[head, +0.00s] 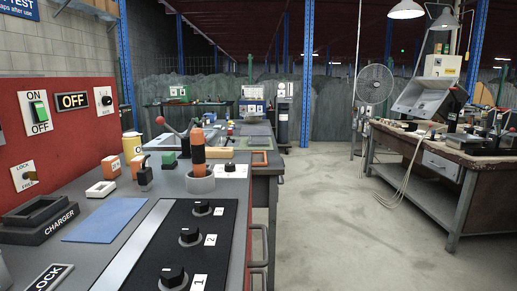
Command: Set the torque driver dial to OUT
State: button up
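An orange and black driver-like tool (197,151) stands upright in a round grey holder (201,184) on the workbench; it may be the torque driver. A small white plate with a black knob (230,168) lies just right of the holder. Its markings are too small to read, so I cannot tell whether it is the driver's dial or where it points. I see no readable OUT mark. My gripper is not in view.
A black panel with numbered knobs (190,235) lies at the bench front. A charger cradle (38,219), blue mat (106,219) and red switch panel (75,140) are at left. Small blocks and levers crowd the bench behind. Open floor (335,215) lies right, before another workbench (440,150).

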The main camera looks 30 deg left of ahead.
aim_at(230, 167)
jog(key=i+l+u, duration=0.1)
jog(key=i, duration=1.8)
